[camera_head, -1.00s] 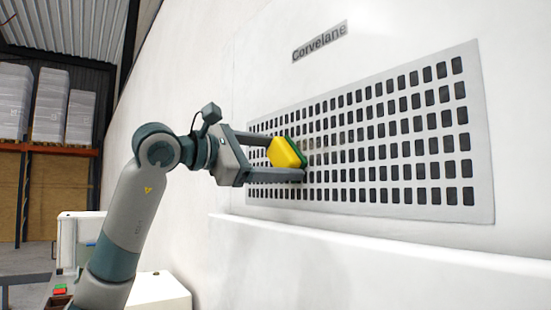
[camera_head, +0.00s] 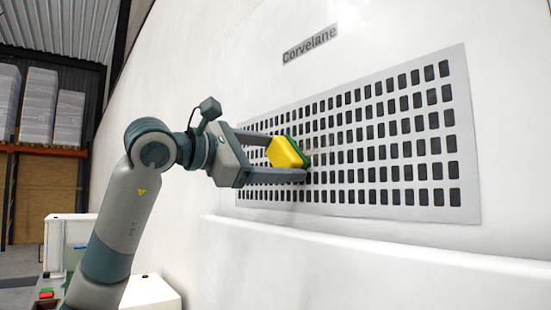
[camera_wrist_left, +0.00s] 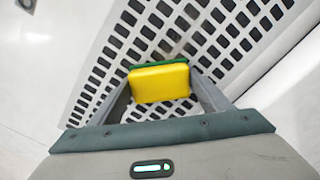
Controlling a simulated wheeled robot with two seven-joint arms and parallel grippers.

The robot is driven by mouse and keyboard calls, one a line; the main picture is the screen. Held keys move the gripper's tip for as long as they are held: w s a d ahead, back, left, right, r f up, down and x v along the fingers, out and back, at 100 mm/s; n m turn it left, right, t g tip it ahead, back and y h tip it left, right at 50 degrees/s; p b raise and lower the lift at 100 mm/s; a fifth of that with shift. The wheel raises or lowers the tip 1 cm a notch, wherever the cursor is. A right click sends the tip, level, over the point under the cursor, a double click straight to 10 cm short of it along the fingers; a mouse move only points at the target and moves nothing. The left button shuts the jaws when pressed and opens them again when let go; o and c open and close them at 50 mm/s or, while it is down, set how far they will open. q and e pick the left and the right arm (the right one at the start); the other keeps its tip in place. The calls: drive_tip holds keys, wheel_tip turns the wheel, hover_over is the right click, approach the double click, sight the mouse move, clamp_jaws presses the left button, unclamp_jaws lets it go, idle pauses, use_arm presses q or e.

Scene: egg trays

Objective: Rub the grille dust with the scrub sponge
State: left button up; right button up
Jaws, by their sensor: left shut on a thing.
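The scrub sponge (camera_head: 286,152) is a yellow block with a green scouring side turned towards the grille. My left gripper (camera_head: 288,158) is shut on it, one finger on either side; it also shows in the left wrist view, where the sponge (camera_wrist_left: 160,84) sits between the fingers. The grille (camera_head: 408,207) is a pale panel with rows of dark slots on a white wall. The green side is at or very close to the grille's left part; I cannot tell if it touches. A faint grey-brown dust smudge (camera_head: 319,154) shows just right of the sponge. My right gripper is out of view.
A "Corvelane" label (camera_head: 310,45) is above the grille. A white ledge (camera_head: 370,245) juts out below it. A white machine (camera_head: 60,243) stands at lower left, and wrapped stacks (camera_head: 38,105) sit on a rack behind.

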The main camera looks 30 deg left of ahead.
sight(289, 156)
use_arm(q)
drive_tip(key=shift+s+d, duration=0.3)
drive_tip(key=shift+d, duration=0.4)
drive_tip(key=shift+s+d, duration=0.25)
drive_tip(key=shift+d, duration=0.45)
drive_tip(key=shift+d, duration=0.1)
drive_tip(key=shift+s+d+b, duration=0.2)
drive_tip(key=shift+s+d, duration=0.15)
drive_tip(key=shift+d, duration=0.4)
drive_tip(key=shift+s+d+b, duration=0.15)
drive_tip(key=shift+s+d, duration=0.15)
drive_tip(key=shift+d, duration=0.45)
drive_tip(key=shift+s+d, duration=0.1)
drive_tip(key=shift+d, duration=0.05)
drive_tip(key=shift+s+d+b, duration=0.2)
drive_tip(key=shift+s+d, duration=0.1)
drive_tip(key=shift+d, duration=0.45)
drive_tip(key=shift+s+d+b, duration=0.15)
drive_tip(key=shift+s+d, duration=0.15)
drive_tip(key=shift+d, duration=0.45)
drive_tip(key=shift+d, duration=0.1)
drive_tip(key=shift+s+d+b, duration=0.25)
drive_tip(key=shift+s+d, duration=0.1)
drive_tip(key=shift+d, duration=0.4)
drive_tip(key=shift+s+d+b, duration=0.25)
drive_tip(key=shift+s+d, duration=0.05)
drive_tip(key=shift+d, duration=0.45)
